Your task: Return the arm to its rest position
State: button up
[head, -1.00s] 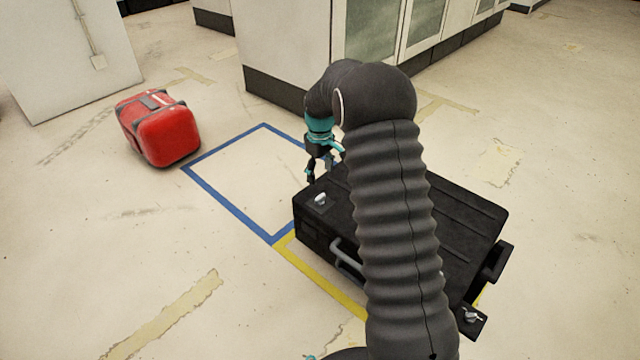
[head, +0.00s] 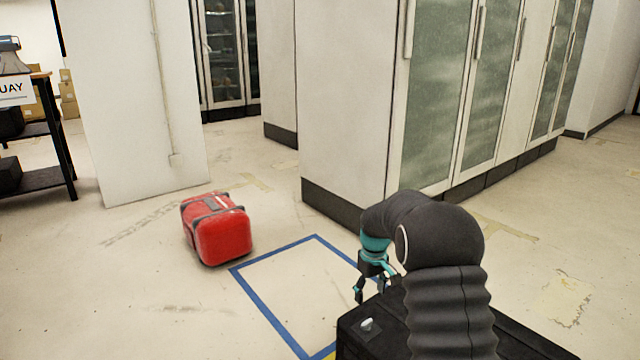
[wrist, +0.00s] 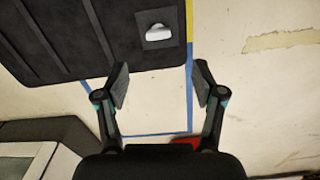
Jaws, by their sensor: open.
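My gripper (head: 371,290) hangs at the end of my bent arm, near the left back edge of a black case (head: 352,328). It is open and holds nothing. In the wrist view my gripper's two fingers (wrist: 161,88) are spread apart, with floor and blue tape between them. The black case (wrist: 80,40) fills the upper left there, with a small silver latch on its corner. My arm hides much of the case in the head view, and the picture's lower edge cuts it off.
A red suitcase (head: 222,236) lies left of an empty blue tape square (head: 262,299). White cabinets (head: 345,120) with glass doors stand behind my arm. A dark shelf (head: 62,140) stands at far left. Floor at the lower left is clear.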

jog(key=s+r+m+t+p, duration=0.2)
jog(key=s+r, duration=0.6)
jog(key=s, duration=0.5)
jog(key=s+r+m+t+p, duration=0.1)
jog(key=s+r+m+p, duration=0.1)
jog(key=s+r, duration=0.7)
jog(key=s+r+m+t+p, duration=0.1)
jog(key=s+r, duration=0.7)
jog(key=s, duration=1)
jog(key=shift+a+r+m+t+p, duration=0.2)
jog(key=shift+r+m+t+p, duration=0.2)
jog(key=shift+t+p, duration=0.3)
